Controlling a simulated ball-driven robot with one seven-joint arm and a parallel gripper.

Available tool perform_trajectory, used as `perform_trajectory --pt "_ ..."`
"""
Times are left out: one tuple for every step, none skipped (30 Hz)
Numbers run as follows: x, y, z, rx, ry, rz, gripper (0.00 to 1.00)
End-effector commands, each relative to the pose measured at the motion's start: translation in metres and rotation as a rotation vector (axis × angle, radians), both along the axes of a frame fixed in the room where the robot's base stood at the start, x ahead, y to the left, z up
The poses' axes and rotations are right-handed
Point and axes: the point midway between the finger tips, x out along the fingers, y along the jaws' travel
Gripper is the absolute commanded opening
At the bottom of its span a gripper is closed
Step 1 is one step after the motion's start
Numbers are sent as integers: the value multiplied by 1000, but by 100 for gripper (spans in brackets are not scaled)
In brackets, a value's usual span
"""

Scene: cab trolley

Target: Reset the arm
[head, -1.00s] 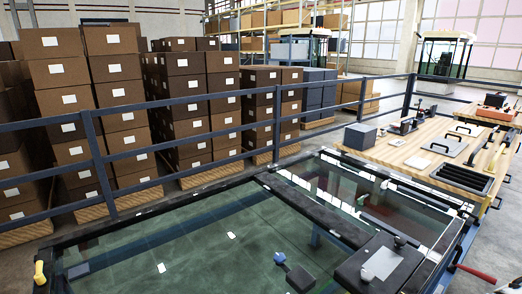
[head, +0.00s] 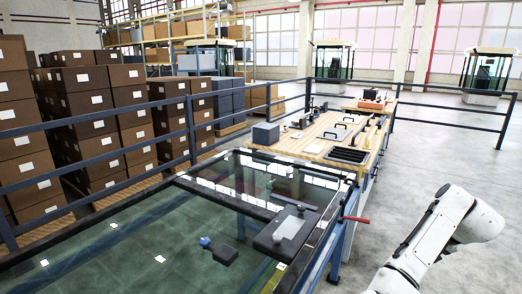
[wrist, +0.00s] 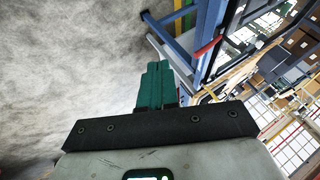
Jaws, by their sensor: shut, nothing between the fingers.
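My gripper (wrist: 158,70) shows in the wrist view as teal fingers pressed together, with nothing between them. It is over open concrete floor, apart from the blue trolley frame (wrist: 190,45) to its right. In the head view my white arm (head: 450,225) is at the lower right, bent, over the floor to the right of the trolley. The gripper itself is not visible in the head view.
Stacked cartons (head: 80,110) stand at left. The floor (head: 440,140) at right is clear.

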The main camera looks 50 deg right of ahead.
Motion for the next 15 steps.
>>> perform_trajectory --pt "4 4 -3 -1 16 13 0" --pt "6 6 -4 -2 25 20 0" --pt "9 10 -6 -3 39 33 0" --pt "12 12 -8 -4 48 41 0" --pt "15 15 -9 -5 58 52 0" --pt "19 20 -13 -6 76 69 0" --pt "23 23 -14 -8 88 81 0" --pt "26 27 -17 -9 102 95 0" --pt "32 32 -20 -11 120 115 0" --pt "36 37 -23 -13 136 132 0" --pt "40 42 -25 -16 151 148 0" --pt "47 49 -29 -19 174 175 0" --pt "52 55 -32 -21 191 195 0" --pt "58 61 -35 -26 208 218 0" --pt "65 71 -40 -30 234 251 0"
